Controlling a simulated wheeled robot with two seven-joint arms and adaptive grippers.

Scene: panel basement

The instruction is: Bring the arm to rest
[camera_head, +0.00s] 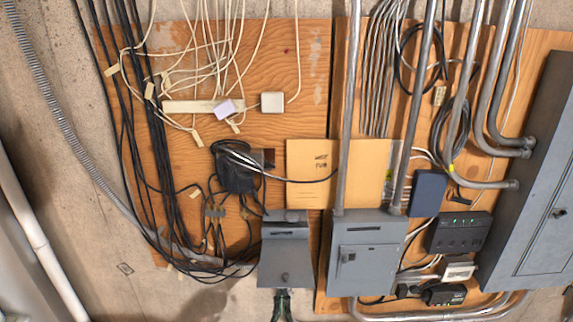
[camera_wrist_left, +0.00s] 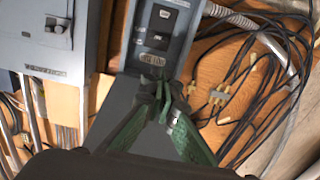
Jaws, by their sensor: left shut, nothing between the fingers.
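My left gripper (camera_head: 282,304) shows at the bottom edge of the head view, just below a small grey electrical box (camera_head: 286,262). Its dark green fingers are shut with nothing between them. In the left wrist view the fingertips (camera_wrist_left: 167,93) meet in front of the small grey box (camera_wrist_left: 163,38), which shows black switches. I cannot tell whether the fingertips touch the box. Most of the left arm is out of the head view. My right gripper is in neither view.
A second grey box (camera_head: 366,255) stands close to the right. A large grey panel (camera_head: 530,190) is at far right. Black cables (camera_head: 150,130) hang at left and loop near the gripper in the wrist view (camera_wrist_left: 262,95). Bare concrete (camera_head: 70,140) lies left of the plywood (camera_head: 270,50).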

